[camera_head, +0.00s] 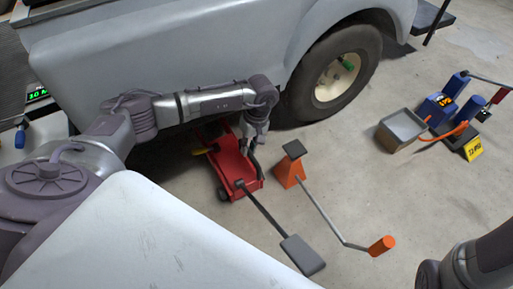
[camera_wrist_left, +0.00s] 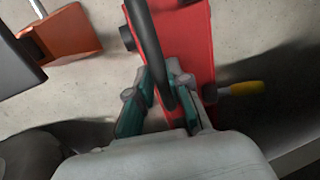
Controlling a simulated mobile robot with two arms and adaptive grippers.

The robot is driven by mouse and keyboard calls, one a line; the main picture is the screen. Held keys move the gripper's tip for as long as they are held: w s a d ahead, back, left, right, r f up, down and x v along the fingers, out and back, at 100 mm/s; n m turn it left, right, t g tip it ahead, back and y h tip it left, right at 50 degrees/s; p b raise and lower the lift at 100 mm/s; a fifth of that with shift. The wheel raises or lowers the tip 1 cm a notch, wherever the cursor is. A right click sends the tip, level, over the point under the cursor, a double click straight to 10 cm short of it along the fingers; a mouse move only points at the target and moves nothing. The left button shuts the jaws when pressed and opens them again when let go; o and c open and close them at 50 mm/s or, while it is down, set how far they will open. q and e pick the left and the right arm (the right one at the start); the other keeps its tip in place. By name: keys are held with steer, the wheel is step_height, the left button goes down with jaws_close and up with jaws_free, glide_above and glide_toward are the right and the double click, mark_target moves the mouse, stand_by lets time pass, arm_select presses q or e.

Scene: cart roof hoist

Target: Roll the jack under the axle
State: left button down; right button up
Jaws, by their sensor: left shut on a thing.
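The red jack (camera_head: 223,162) stands on the floor beside the pale vehicle body (camera_head: 170,45), its far end close to the body's lower edge. In the left wrist view its red frame (camera_wrist_left: 197,45) runs under a dark curved handle (camera_wrist_left: 150,45). My left gripper (camera_head: 248,148) is over the jack. Its teal fingers (camera_wrist_left: 165,105) are shut on the handle. The axle is hidden behind the body and wheel (camera_head: 338,75). Of my right arm only a link shows at the lower right; its gripper is out of view.
An orange stand (camera_head: 289,170) is right of the jack. A grey tray (camera_head: 402,130) and blue gear (camera_head: 437,108) are farther right.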

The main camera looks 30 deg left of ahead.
arm_select(q)
steer(key=shift+w+a+r, duration=0.1)
steer(key=shift+w+a, duration=0.1)
steer(key=shift+a, duration=0.05)
steer(key=c, duration=1.2)
jaws_free()
steer(key=shift+o, duration=0.5)
steer(key=shift+s+d, duration=0.1)
steer(key=v, duration=0.7)
steer(key=shift+r, duration=0.2)
